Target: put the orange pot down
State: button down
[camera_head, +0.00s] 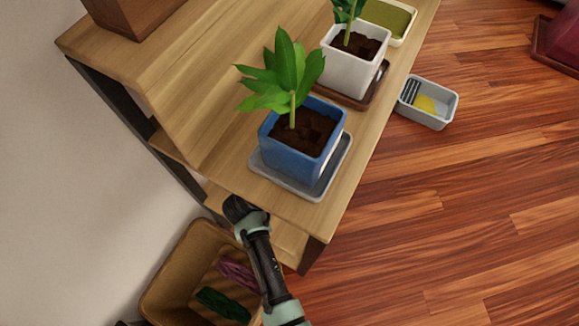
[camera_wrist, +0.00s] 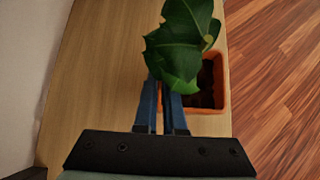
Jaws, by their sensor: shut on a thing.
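The orange pot (camera_wrist: 224,92) shows in the wrist view, right of centre, with dark soil and a broad-leaved green plant (camera_wrist: 180,48). My gripper (camera_wrist: 161,92) is shut on the pot's left side; its two blue fingers are close together there. The leaves and fingers hide the pot's left wall and the exact grip. The pot is over a light wood board (camera_wrist: 95,85), near its right edge; I cannot tell whether it touches the board. In the head view my arm reaches to the shelf unit's near end, and the top board hides the gripper and orange pot.
On the top board (camera_head: 190,105) are a blue potted plant (camera_head: 295,155) on a grey saucer and a white potted plant (camera_head: 345,70). A basket (camera_head: 180,262) stands below, beside my arm. A grey tub (camera_head: 440,112) is on the floor. A wall is at left.

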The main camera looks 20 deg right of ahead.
jog(key=c, duration=1.4)
grip_release()
jog(key=shift+f, duration=0.1)
jog(key=o, duration=0.4)
jog(key=shift+a+r, duration=0.1)
jog(key=shift+r, duration=0.25)
jog(key=s+a+r+p, duration=0.3)
jog(key=s+a, duration=0.6)
jog(key=a, duration=0.3)
jog(key=shift+s+a+p, duration=0.15)
jog(key=shift+s+p, duration=0.1)
jog(key=shift+p, duration=0.3)
